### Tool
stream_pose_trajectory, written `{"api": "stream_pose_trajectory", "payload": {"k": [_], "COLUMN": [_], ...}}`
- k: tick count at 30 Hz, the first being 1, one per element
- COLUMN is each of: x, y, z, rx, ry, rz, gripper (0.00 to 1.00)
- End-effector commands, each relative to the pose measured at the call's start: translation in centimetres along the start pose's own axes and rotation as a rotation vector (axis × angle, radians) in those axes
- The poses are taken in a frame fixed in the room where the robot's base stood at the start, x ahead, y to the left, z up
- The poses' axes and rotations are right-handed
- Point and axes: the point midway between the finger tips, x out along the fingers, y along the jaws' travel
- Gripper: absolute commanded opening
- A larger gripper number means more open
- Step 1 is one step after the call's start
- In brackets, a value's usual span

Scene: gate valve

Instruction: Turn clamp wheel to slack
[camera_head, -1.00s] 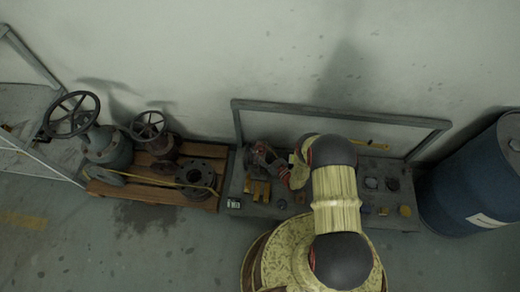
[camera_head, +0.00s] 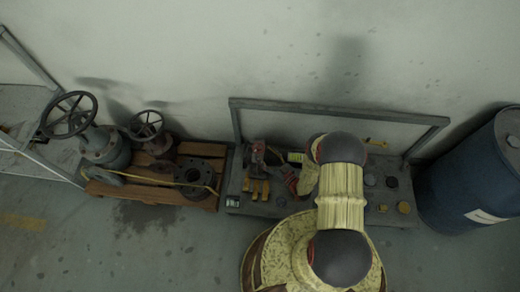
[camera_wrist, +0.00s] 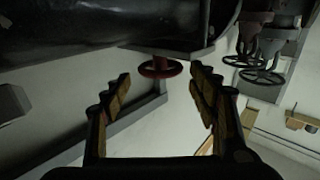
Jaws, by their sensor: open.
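The clamp wheel (camera_wrist: 160,68) is a small dark red handwheel below a large dark body at the top of the wrist view. My gripper (camera_wrist: 161,80) is open, its yellow-padded fingers spread left and right in that view. The wheel appears between and beyond the fingertips, with nothing held; I cannot tell the exact distance. In the head view, a dark red fitting (camera_head: 257,152) stands at the left part of the bench, but I cannot make out the wheel itself. My arm hides much of the gripper there.
The grey bench (camera_head: 240,208) has an upright frame (camera_head: 340,112) and several small yellow and dark parts. A blue drum (camera_head: 475,178) stands to its right. Two valves with handwheels (camera_head: 70,115) (camera_head: 146,125) and a flange (camera_head: 196,178) sit around a wooden pallet (camera_head: 150,192) at left.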

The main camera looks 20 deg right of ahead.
Motion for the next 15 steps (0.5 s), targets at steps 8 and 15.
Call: {"api": "stream_pose_trajectory", "payload": {"k": [8,15], "x": [-4.9,-6.4], "y": [0.1,0.0], "z": [0.0,0.0], "rx": [0.001,0.000], "ry": [-0.001,0.000], "rz": [0.003,0.001], "gripper": [0.60,0.60]}}
